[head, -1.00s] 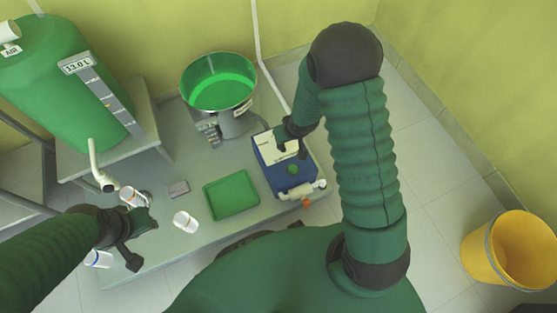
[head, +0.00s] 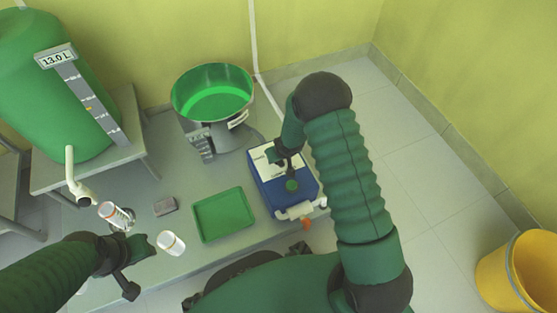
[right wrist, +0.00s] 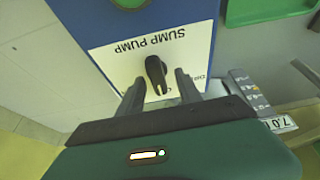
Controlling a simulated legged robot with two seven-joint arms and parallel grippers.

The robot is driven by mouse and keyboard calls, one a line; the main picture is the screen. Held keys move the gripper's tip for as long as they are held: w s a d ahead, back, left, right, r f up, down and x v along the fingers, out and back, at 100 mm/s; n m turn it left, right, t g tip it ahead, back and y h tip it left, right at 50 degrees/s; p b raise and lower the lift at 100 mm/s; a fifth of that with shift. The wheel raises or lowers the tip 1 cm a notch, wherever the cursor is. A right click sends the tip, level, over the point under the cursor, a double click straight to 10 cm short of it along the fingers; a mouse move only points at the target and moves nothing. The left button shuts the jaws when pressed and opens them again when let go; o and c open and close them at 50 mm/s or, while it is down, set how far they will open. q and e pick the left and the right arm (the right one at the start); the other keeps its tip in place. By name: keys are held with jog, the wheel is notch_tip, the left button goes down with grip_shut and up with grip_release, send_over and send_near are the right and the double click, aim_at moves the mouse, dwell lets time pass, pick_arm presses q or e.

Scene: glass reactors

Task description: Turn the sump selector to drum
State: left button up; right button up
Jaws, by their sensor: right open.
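The blue sump pump box (head: 268,196) with a white top panel (right wrist: 118,62) stands at the bench's right end. Its black selector knob (right wrist: 156,76) shows in the right wrist view, under the words SUMP PUMP, which read upside down. My right gripper (right wrist: 160,92) is open, with one finger on either side of the knob's lower end. I cannot tell whether they touch it. The fingers partly cover the panel lettering. In the head view my right gripper (head: 287,163) is over the panel. My left gripper (head: 136,268) is open and empty near the bench's front left.
A green tray (head: 224,214) lies left of the pump. A green-lined bowl (head: 212,92) stands behind. A green tank (head: 50,90) is at left, a yellow bucket (head: 520,275) on the floor at right.

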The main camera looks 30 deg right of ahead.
jog(key=shift+d+f, duration=0.1)
jog(key=shift+d, duration=0.1)
jog(key=shift+c, duration=0.4)
grip_shut()
jog(key=shift+r+p, duration=0.2)
jog(key=shift+p, duration=0.5)
jog(key=n+y+p, duration=0.1)
jog(key=n+p, duration=0.1)
jog(key=p, duration=0.2)
jog(key=n+p, duration=0.2)
jog(key=p, duration=0.2)
jog(key=shift+d+r+y, duration=0.15)
jog(key=shift+r+y, duration=0.05)
jog(key=shift+y, duration=0.2)
jog(key=shift+f+n+p, duration=0.1)
jog(key=shift+n+p, duration=0.25)
jog(key=shift+n, duration=0.15)
jog(key=shift+d+f+n+y, duration=0.1)
jog(key=shift+f+n+y, duration=0.15)
jog(key=shift+n+y, duration=0.4)
jog(key=shift+w+n+g, duration=0.1)
jog(key=shift+n+g, duration=0.4)
jog(key=shift+n, duration=0.75)
